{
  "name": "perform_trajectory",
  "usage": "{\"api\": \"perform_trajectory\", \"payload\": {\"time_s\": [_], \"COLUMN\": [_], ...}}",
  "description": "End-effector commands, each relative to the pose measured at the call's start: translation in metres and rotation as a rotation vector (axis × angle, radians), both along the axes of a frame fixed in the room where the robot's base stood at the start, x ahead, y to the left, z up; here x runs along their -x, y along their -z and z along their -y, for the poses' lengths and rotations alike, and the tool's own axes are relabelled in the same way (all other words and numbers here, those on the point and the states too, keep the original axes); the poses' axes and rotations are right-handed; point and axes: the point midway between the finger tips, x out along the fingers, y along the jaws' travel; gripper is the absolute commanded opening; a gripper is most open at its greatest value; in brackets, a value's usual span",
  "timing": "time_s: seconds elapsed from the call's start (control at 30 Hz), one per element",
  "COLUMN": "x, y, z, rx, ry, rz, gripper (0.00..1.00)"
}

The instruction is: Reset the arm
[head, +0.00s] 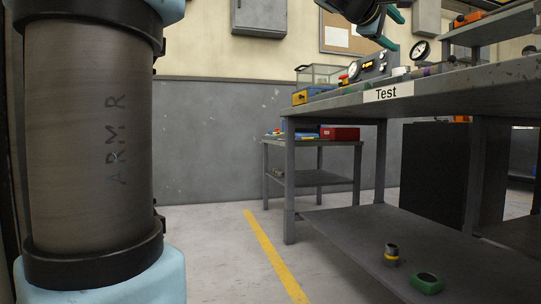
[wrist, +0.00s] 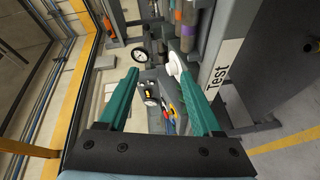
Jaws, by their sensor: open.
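My gripper (head: 390,28) shows at the top of the head view, above the grey bench marked "Test" (head: 440,82). Its two green fingers stand apart in the wrist view (wrist: 157,100), open, with nothing between the tips. The wrist view looks along the bench, turned on its side, with the "Test" label (wrist: 222,77) to the right. A large link of my own arm, marked "ARM R", fills the left of the head view. The rest of my arm is mostly out of view.
On the bench are a dial gauge (head: 420,50), a test unit with knobs (head: 369,66) and a white round piece (head: 401,71). A small side table (head: 345,143) holds a red box (head: 340,133). A black ring part (head: 391,251) and a green part (head: 426,283) lie on the lower shelf. Floor left of the bench is clear.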

Motion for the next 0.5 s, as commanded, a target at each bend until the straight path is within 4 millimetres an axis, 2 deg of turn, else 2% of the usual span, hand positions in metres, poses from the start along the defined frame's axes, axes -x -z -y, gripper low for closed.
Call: {"api": "perform_trajectory", "payload": {"time_s": [0.27,0.37,0.5], "x": [-0.025,-0.037,-0.052], "y": [0.041,0.065,0.107], "z": [-0.018,-0.030,-0.053], "rx": [-0.138,-0.214,-0.349], "ry": [-0.041,-0.057,-0.079], "rz": [-0.014,-0.022,-0.045], "gripper": [0.66,0.66,0.66]}}
